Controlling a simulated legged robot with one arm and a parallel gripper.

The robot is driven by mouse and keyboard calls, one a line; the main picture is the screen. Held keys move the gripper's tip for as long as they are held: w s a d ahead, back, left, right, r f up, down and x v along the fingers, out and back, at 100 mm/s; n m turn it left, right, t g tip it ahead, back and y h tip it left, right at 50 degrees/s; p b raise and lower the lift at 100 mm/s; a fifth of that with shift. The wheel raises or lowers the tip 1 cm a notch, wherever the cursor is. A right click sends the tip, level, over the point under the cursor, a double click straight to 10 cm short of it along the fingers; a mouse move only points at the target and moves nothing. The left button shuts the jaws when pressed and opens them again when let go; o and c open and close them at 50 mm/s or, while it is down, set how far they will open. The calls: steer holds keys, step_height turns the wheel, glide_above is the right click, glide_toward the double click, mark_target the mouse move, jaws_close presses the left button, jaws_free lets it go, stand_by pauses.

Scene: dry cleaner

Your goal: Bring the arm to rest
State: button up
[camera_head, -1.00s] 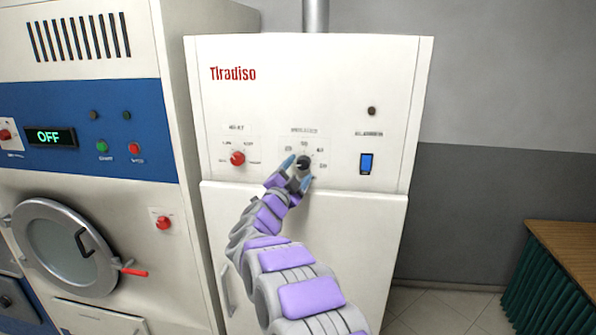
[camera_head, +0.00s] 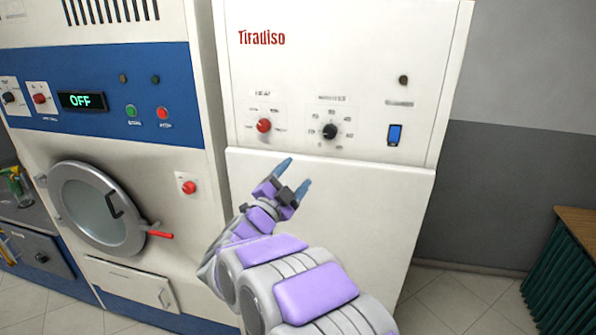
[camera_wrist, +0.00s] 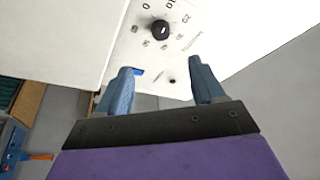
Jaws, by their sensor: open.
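My gripper (camera_head: 294,178) is open and empty, with its two blue fingers apart. In the head view it is in front of the white Tiradiso cabinet (camera_head: 345,60), below and left of the black dial (camera_head: 330,131), touching no control that I can see. My arm reaches up from the bottom of the view. In the wrist view the open fingers (camera_wrist: 160,88) point toward the cabinet, and the black dial (camera_wrist: 160,29) shows clear beyond them.
The cabinet also has a red knob (camera_head: 264,125) and a blue switch (camera_head: 395,134). At left stands a blue-and-white machine with a round door (camera_head: 98,208) and a display (camera_head: 81,100) reading OFF. A green-draped counter (camera_head: 567,265) is at right. Tiled floor shows between.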

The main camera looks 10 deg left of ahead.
stand_by(0.3)
steer(key=s+d+f+n+g+y+b, duration=0.4)
steer(key=s+d+f+n+g+y, duration=0.15)
steer(key=s+f+n, duration=0.2)
steer(key=s+d+f+n+g+y+b, duration=0.4)
steer(key=s+d+f+n+g+y, duration=0.15)
steer(key=s+f, duration=0.3)
steer(key=s+d+f+g+h+b, duration=0.1)
steer(key=s+d+f+g, duration=0.2)
steer(key=s+d, duration=0.3)
steer(key=s+d+f+n+g+h+b, duration=0.1)
steer(key=s+d+f+g, duration=0.2)
steer(key=s, duration=1.1)
steer(key=s+d+f+g+h+b, duration=0.1)
steer(key=s+d+f+g, duration=0.3)
steer(key=s+d, duration=0.5)
steer(key=shift+s+h, duration=0.4)
steer(key=shift+s, duration=0.7)
steer(key=shift+f, duration=0.1)
steer(key=shift+c, duration=0.2)
